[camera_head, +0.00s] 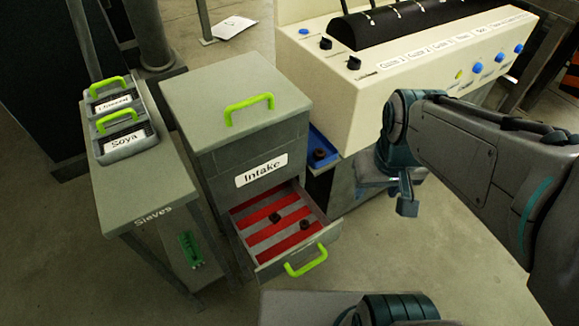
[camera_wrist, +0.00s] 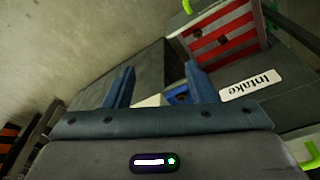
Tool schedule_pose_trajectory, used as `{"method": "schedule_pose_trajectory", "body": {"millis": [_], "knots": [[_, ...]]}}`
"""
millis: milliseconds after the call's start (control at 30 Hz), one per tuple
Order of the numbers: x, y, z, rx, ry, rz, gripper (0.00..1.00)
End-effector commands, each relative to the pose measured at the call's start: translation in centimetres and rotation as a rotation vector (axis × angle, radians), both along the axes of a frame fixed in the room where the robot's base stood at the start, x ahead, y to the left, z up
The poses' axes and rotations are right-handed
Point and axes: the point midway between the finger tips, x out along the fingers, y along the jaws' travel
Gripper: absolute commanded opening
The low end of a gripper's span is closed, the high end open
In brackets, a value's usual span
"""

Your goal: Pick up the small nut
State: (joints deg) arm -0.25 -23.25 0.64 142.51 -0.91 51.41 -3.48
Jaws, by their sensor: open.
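Two small dark pieces, one to the left (camera_head: 275,217) and one to the right (camera_head: 304,224), lie in the open red-and-grey striped drawer (camera_head: 262,262) of the Intake cabinet. A third dark, round piece (camera_head: 319,155) sits in a blue tray (camera_head: 318,138) beside the cabinet; it shows partly in the wrist view (camera_wrist: 182,97). They look like nuts, but I cannot tell which is the small one. My gripper (camera_head: 406,200) is open and empty, to the right of the drawer and tray. In the wrist view, the blue tray shows between and beyond the fingers (camera_wrist: 160,70).
The Intake cabinet (camera_head: 225,90) has green handles. A large cream machine (camera_head: 400,60) with knobs stands behind my arm. A Sieves table (camera_head: 150,190) with two labelled boxes is at the left. Floor in front of the drawer is partly clear.

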Motion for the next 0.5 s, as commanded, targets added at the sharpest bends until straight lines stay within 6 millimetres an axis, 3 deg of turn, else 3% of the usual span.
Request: {"method": "schedule_pose_trajectory", "body": {"millis": [267,500], "knots": [[4.9,0.6,-4.7,-0.197,0.119,0.583,0.51],[8.9,3.5,-10.9,-0.264,0.204,1.254,0.51]]}}
